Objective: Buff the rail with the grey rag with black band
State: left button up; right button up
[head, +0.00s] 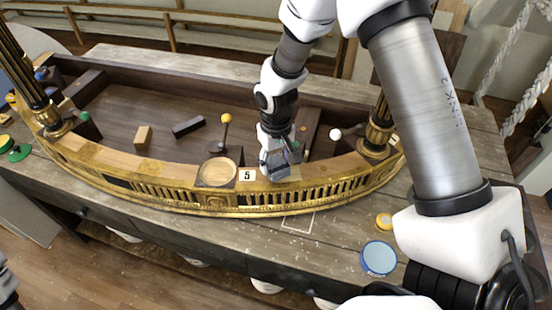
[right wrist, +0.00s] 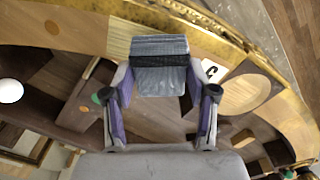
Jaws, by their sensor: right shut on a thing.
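The grey rag with black band (head: 274,164) is in my right gripper (head: 280,152), over the curved rail (head: 190,187) just right of the "5" tag. In the right wrist view the rag (right wrist: 160,48) lies between the two fingers (right wrist: 160,98), its black band across the middle. The fingers are shut on it. The rail (right wrist: 80,28) is wood with a gilt edge, with a paler stretch beside the rag. Whether the rag presses on the rail is hard to tell. My left gripper is not clearly shown.
A round wooden dish (head: 217,172) and the "5" tag (head: 247,175) sit left of the rag. A yellow-topped lever (head: 226,119) and a white knob (head: 336,134) stand behind the rail. A gilt column (head: 380,127) rises at right. A blue disc (head: 379,258) lies in front.

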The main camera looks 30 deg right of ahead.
jog(key=shift+s+d+r+p, duration=0.15)
jog(key=shift+r+p, duration=0.25)
jog(key=shift+r, duration=0.3)
jog(key=shift+a+r+p, duration=0.2)
jog(key=shift+r+p, duration=0.65)
jog(key=shift+r, duration=0.15)
jog(key=shift+d+r, duration=0.15)
jog(key=shift+r, duration=1.05)
